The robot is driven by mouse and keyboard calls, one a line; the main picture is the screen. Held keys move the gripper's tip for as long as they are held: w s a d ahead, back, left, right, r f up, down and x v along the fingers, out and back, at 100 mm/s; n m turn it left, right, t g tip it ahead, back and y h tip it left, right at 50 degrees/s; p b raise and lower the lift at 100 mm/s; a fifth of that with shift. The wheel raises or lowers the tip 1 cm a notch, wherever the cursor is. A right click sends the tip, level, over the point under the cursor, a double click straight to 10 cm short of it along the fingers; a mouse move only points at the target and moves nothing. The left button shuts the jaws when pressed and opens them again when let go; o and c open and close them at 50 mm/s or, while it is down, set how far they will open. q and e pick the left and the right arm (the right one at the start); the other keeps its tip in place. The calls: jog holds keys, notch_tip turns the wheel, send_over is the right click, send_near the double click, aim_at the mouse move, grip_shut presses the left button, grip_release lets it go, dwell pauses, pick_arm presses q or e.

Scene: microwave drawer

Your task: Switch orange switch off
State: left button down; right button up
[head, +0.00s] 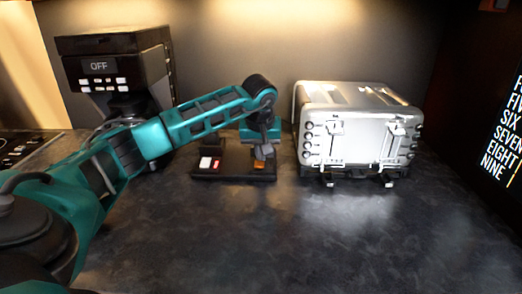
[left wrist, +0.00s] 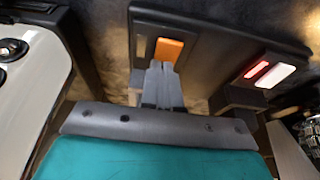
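The orange switch (head: 259,164) sits at the right end of a black switch board (head: 232,178) on the counter. In the left wrist view the orange switch (left wrist: 169,49) is just beyond my fingertips. My left gripper (head: 264,152) is above and at the orange switch in the head view. In the left wrist view the left gripper (left wrist: 161,66) has its grey fingers together, with nothing seen between them. I cannot tell whether the tips touch the switch. The fingers hide part of the switch's near side. My right gripper is in neither view.
A white and red switch (head: 209,163) is on the board's left side. A silver toaster (head: 355,125) stands close on the right. A black coffee machine (head: 115,65) reading OFF is at the back left. The front counter is clear.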

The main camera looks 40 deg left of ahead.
aim_at(260, 166)
pick_arm(q)
jog(key=shift+s+d+f, duration=0.3)
jog(key=shift+s+f, duration=0.2)
jog(key=shift+f, duration=0.1)
jog(key=shift+s+d, duration=0.25)
jog(key=shift+d, duration=0.05)
jog(key=shift+r+p, duration=0.55)
jog(key=shift+p, duration=0.15)
notch_tip(260, 166, up, 4)
jog(key=p, duration=0.3)
jog(key=shift+s+r+p, duration=0.1)
jog(key=shift+r+p, duration=0.15)
jog(key=shift+p, duration=0.1)
jog(key=v, duration=0.9)
jog(key=shift+r+b, duration=0.25)
jog(key=shift+b, duration=0.1)
